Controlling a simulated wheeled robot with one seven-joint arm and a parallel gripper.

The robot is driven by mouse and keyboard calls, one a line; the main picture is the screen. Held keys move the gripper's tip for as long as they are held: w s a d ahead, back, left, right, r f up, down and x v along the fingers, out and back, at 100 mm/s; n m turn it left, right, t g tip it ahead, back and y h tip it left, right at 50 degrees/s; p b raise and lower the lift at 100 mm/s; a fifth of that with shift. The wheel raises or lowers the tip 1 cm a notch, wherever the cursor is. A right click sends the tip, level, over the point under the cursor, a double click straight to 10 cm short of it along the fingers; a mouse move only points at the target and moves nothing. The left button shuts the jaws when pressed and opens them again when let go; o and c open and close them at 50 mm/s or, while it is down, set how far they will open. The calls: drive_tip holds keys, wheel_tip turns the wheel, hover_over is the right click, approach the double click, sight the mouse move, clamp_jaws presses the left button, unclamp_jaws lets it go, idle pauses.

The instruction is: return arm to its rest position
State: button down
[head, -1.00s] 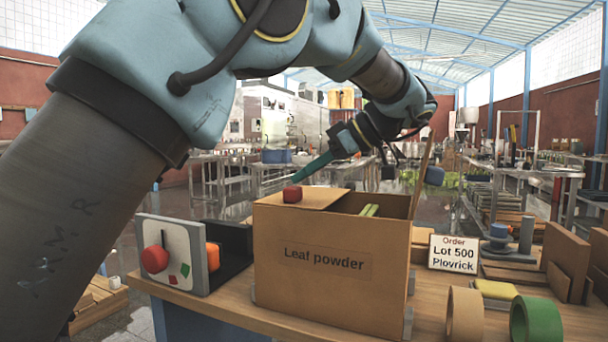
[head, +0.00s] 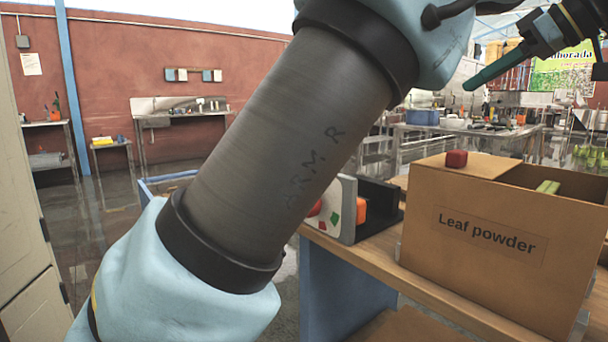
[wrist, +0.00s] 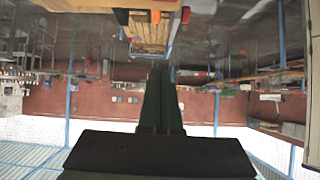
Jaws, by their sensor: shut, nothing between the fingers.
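My gripper (head: 482,78) shows at the upper right of the head view, its teal fingers pointing left and down. It is shut and empty. In the wrist view the dark green fingers (wrist: 160,85) lie side by side with nothing between them. The gripper is in the air above and behind the cardboard box, touching nothing that I can see. My grey and pale blue arm crosses the middle of the head view.
A switch panel (head: 345,215) with a red knob is partly behind my arm. Open floor (head: 95,230) lies to the left.

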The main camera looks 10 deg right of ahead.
drive_tip(key=w+a+f+m+g+h+p, duration=0.1)
drive_tip(key=w+a+f+m+g+p, duration=0.2)
drive_tip(key=w+a+f, duration=0.45)
drive_tip(key=w+a+f+m+g+p, duration=0.25)
drive_tip(key=w+a+f, duration=0.25)
drive_tip(key=w+a, duration=0.55)
drive_tip(key=s+a+f+g+h+p, duration=0.1)
drive_tip(key=s+a+f, duration=0.3)
drive_tip(key=a, duration=0.5)
drive_tip(key=s+a+f+m+h+p, duration=0.1)
drive_tip(key=s+a+f+h+p, duration=0.1)
drive_tip(key=a, duration=0.7)
drive_tip(key=s+a+f+g+h+p, duration=0.1)
drive_tip(key=s+a+f+p, duration=0.2)
drive_tip(key=s+a+f, duration=0.3)
drive_tip(key=s+a, duration=0.1)
drive_tip(key=a, duration=0.2)
drive_tip(key=shift+s+a+f+g+h, duration=0.2)
drive_tip(key=shift+s+g+h, duration=0.1)
drive_tip(key=shift+g, duration=0.05)
